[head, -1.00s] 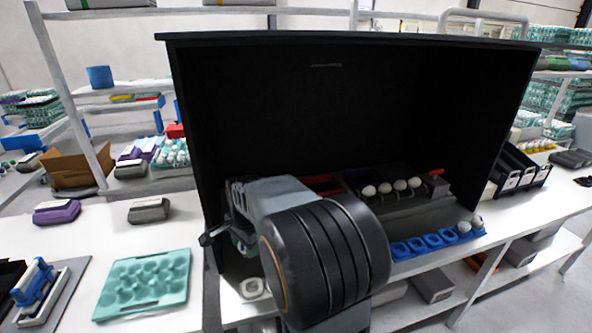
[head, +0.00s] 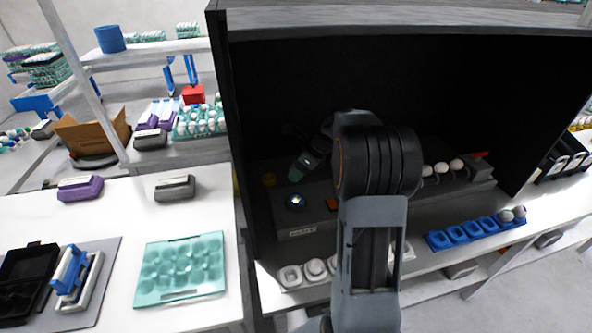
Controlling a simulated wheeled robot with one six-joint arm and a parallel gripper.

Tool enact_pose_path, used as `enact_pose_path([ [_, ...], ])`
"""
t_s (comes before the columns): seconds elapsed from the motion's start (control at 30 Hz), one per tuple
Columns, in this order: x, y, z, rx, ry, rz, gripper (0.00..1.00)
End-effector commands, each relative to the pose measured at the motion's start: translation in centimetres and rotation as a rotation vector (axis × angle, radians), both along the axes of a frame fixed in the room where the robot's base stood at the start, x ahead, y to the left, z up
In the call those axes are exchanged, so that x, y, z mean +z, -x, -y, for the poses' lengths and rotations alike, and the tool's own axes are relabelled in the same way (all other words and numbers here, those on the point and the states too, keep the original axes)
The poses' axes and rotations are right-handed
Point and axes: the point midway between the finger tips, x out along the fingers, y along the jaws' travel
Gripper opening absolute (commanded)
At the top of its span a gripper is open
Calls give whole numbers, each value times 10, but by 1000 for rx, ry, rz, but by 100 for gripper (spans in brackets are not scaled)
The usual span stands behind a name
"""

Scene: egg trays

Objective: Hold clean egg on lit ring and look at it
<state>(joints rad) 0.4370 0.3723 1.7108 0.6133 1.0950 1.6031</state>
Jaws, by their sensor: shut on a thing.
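My gripper (head: 298,172) is in the dark booth, pointing down and to the left. It is shut on an egg, which is mostly hidden; only a small greenish patch shows at the fingertips. The lit ring (head: 295,201) glows blue-white on top of a grey box (head: 298,234). The gripper is above the ring, and a gap shows between them in the picture. The head view does not show the egg's surface clearly.
White eggs (head: 441,168) sit in a row at the booth's right. A blue tray (head: 437,241) with two eggs at its right end lies in front. A white cupped tray (head: 290,283) is at the front, partly behind my arm. A teal egg tray (head: 180,296) lies left, outside the booth.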

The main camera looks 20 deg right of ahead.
Motion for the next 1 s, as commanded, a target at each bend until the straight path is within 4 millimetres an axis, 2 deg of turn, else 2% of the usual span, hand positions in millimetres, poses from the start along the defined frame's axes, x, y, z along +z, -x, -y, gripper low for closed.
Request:
enact_pose_path([
  [0.43, -53, 0, -3, 9, 4, 0, 40],
  [0.7, -79, 0, -3, 11, 4, 0, 40],
  [1.0, -87, 0, -3, 11, 4, 0, 40],
])
